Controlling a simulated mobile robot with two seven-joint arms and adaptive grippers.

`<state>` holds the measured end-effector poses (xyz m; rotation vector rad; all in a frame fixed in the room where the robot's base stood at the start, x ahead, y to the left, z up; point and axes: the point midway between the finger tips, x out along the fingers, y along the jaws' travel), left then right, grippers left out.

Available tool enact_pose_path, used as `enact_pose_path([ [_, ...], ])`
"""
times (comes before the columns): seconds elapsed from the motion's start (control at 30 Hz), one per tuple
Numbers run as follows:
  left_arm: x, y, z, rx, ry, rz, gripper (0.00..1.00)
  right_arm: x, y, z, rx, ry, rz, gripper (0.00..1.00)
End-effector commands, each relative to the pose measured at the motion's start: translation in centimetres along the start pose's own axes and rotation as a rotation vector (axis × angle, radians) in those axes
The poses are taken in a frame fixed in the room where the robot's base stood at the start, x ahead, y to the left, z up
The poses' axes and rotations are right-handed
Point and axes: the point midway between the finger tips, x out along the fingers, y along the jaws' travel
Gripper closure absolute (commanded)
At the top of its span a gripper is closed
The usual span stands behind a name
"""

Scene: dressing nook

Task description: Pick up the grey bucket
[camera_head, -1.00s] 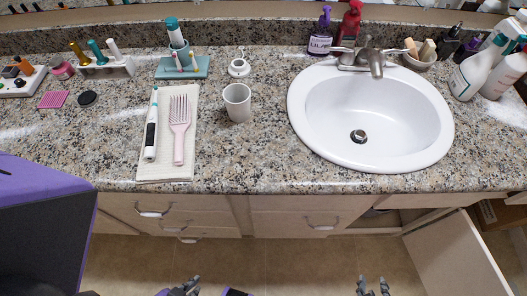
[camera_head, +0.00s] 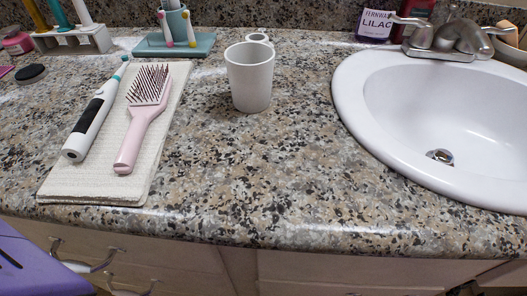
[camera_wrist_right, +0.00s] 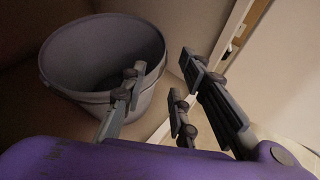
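The grey bucket (camera_wrist_right: 85,94) shows only in the right wrist view, at the upper left, its mouth facing up and its inside dark. My right gripper (camera_wrist_right: 164,82) is open beside it. One finger overlaps the bucket's mouth and near side. The other fingers are to the right, outside the rim. I cannot tell whether any finger touches the bucket or reaches inside it. The bucket's lower part is partly hidden by the finger and my purple wrist. The bucket and my left gripper are not in the head view.
Pale cabinet panels stand around the bucket in the wrist view. On the granite counter (camera_head: 270,190) are a white cup (camera_head: 250,82), a pink hairbrush (camera_head: 142,120) and an electric toothbrush (camera_head: 95,115) on a folded towel (camera_head: 60,182), and a white sink (camera_head: 380,135).

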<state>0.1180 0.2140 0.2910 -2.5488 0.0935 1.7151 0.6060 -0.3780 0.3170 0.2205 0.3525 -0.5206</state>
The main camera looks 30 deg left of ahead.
Motion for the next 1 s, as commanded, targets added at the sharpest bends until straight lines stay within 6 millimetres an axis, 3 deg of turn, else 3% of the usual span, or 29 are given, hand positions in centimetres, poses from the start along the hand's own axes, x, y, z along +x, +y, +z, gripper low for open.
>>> enact_pose_path([
  [0.2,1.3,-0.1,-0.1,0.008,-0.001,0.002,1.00,3.8,0.1,0.0,-0.006,-0.004,0.000,0.72],
  [0.47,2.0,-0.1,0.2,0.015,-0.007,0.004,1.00,6.1,0.0,0.1,-0.005,-0.003,0.001,0.72],
  [0.8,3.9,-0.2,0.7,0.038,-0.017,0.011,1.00,11.1,0.0,0.0,-0.004,-0.002,-0.001,0.72],
  [1.0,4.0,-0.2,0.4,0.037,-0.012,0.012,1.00,11.7,0.0,0.1,-0.003,-0.002,0.000,0.72],
])
